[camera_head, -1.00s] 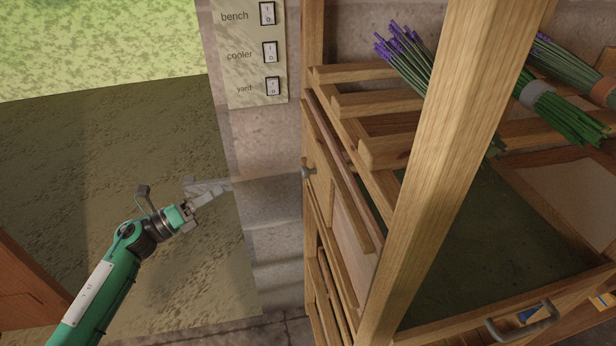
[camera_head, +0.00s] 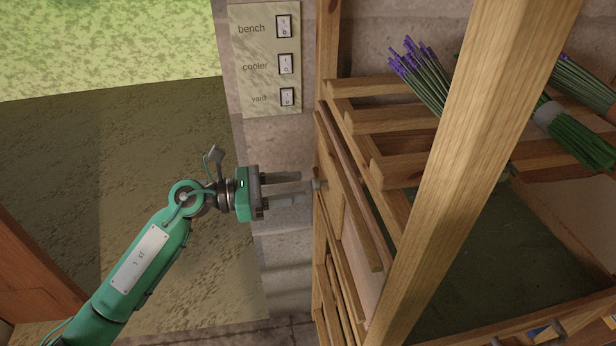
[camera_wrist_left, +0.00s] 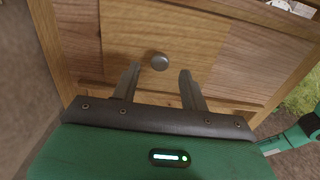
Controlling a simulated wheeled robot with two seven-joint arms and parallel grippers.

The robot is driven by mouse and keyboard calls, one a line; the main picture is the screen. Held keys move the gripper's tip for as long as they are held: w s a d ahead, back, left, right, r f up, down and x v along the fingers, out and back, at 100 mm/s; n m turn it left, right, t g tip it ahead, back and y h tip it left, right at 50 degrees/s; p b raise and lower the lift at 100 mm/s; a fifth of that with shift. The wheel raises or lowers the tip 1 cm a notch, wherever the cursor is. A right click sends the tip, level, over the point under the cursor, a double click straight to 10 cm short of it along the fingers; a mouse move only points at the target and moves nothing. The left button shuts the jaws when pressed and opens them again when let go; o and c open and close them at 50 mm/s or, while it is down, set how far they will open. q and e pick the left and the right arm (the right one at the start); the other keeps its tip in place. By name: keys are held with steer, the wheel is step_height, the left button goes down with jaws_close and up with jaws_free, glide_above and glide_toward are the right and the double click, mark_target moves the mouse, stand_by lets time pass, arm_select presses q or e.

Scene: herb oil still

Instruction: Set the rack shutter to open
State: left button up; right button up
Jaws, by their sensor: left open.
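The rack shutter (camera_wrist_left: 185,35) is a pale wooden panel set in the side frame of the rack, with a round grey knob (camera_wrist_left: 159,62) on it. In the head view the panel (camera_head: 332,190) is seen nearly edge-on, and the knob (camera_head: 319,185) sticks out to the left. My left gripper (camera_head: 300,186) is open, pointing right at the knob. In the left wrist view its fingers (camera_wrist_left: 160,80) stand on either side, with the knob just beyond the tips and between them in line. I cannot tell whether anything touches.
The wooden rack post (camera_head: 455,150) crosses the right side in front of slatted shelves. Lavender bundles (camera_head: 420,75) lie on the upper slats. A switch panel (camera_head: 268,60) labelled bench, cooler and yard is on the stone wall above my left gripper. The space to the left is open.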

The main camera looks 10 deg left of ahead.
mark_target(322, 184)
arm_select(q)
steer(key=shift+p+x, duration=0.4)
steer(key=shift+x, duration=1.5)
jaws_close()
